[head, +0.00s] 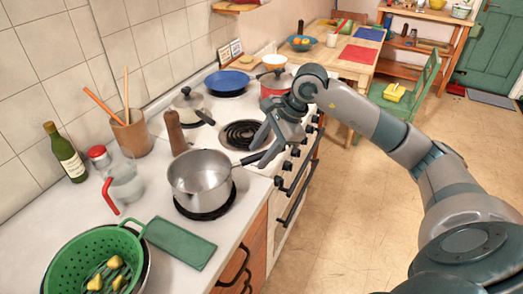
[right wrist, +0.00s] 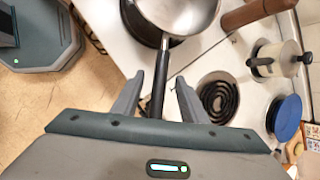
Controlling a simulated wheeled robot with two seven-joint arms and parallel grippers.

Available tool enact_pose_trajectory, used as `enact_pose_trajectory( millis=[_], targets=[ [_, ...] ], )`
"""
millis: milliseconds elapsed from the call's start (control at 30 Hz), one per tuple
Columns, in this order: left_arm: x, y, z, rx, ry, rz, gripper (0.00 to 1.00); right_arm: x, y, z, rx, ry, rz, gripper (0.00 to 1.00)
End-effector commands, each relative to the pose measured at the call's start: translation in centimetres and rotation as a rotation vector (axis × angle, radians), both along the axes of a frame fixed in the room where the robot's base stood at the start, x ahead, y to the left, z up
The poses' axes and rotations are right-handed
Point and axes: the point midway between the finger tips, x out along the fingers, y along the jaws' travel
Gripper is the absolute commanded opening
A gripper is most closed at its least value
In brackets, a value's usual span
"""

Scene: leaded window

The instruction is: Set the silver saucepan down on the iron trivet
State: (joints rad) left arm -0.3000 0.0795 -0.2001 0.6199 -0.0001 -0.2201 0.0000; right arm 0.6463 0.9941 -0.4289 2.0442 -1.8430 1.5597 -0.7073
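The silver saucepan (head: 200,178) stands upright on the black iron trivet (head: 204,212) on the white counter and appears to rest on it. The pan covers most of the trivet. Its dark handle points towards the stove and my right gripper (head: 263,143). In the right wrist view, the handle (right wrist: 159,85) lies between the two fingers of my right gripper (right wrist: 159,77), with a visible gap on each side. The saucepan (right wrist: 180,15) and part of the trivet (right wrist: 140,27) show at the top there. My left gripper is not in view.
A brown pepper mill (head: 176,133) stands close behind the pan. A glass jug (head: 123,183) with a red handle, a green board (head: 180,243) and a green colander (head: 95,262) are nearby. The stove holds a lidded cream pot (head: 188,104), a blue pan (head: 228,81) and a red pot (head: 275,84).

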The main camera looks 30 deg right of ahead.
Motion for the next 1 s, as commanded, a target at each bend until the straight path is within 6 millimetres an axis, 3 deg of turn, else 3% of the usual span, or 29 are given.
enact_pose_trajectory(
  millis=[267,500,700,1000],
  targets=[
    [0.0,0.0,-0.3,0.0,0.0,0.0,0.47,-0.2,-0.3,0.7,0.0,-0.004,-0.001,0.39],
    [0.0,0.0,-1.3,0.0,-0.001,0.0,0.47,-1.1,-1.3,3.4,-0.001,-0.006,-0.002,0.39],
    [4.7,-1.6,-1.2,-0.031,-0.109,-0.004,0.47,-2.3,-2.5,6.8,0.0,-0.008,-0.003,0.39],
    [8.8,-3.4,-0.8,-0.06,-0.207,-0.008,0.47,-4.3,-4.3,12.2,0.0,-0.007,-0.001,0.39]
  ],
)
